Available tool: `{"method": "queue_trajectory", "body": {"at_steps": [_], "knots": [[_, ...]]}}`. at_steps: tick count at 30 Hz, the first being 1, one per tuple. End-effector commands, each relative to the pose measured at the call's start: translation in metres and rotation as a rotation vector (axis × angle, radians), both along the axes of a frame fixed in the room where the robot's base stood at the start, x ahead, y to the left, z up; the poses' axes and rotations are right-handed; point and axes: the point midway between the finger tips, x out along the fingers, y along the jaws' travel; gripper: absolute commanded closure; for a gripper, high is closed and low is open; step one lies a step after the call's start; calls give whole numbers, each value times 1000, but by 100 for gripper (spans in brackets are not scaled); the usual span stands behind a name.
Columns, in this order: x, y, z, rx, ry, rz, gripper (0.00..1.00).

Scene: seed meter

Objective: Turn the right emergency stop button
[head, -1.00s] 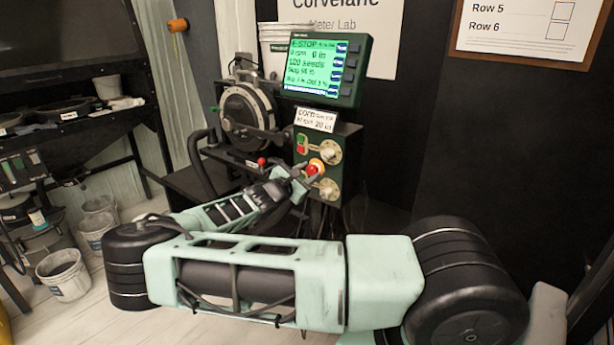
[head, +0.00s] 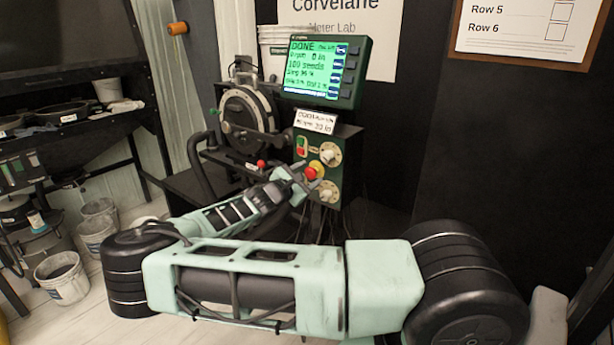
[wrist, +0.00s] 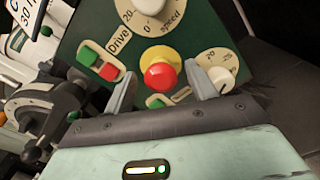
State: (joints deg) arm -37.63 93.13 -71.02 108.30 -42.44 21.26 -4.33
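The emergency stop button (head: 311,173) is a red mushroom head on a yellow base, on the front of the dark green control box (head: 347,150). In the wrist view, the button (wrist: 161,75) faces me between my gripper's two grey fingers. My gripper (wrist: 161,80) is open, with one finger left and one right of the button and a visible gap on each side. In the head view, my gripper (head: 306,179) is right at the button. The screen (head: 323,70) above reads DONE.
A red-and-green switch (wrist: 99,62) and a speed dial (wrist: 152,8) sit near the button, with another knob (wrist: 221,79) to the right. A round seed meter (head: 245,120) stands left of the box. A smaller red knob (head: 261,163) is lower left.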

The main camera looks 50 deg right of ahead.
Motion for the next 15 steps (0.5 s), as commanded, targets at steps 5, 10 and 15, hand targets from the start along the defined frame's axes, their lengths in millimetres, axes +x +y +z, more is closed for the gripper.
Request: {"method": "queue_trajectory", "body": {"at_steps": [5,10,15], "knots": [[0,3,-1,1,0,2,43],[-1,24,-2,2,-2,4,43],[-4,62,-3,4,-2,5,43]]}}
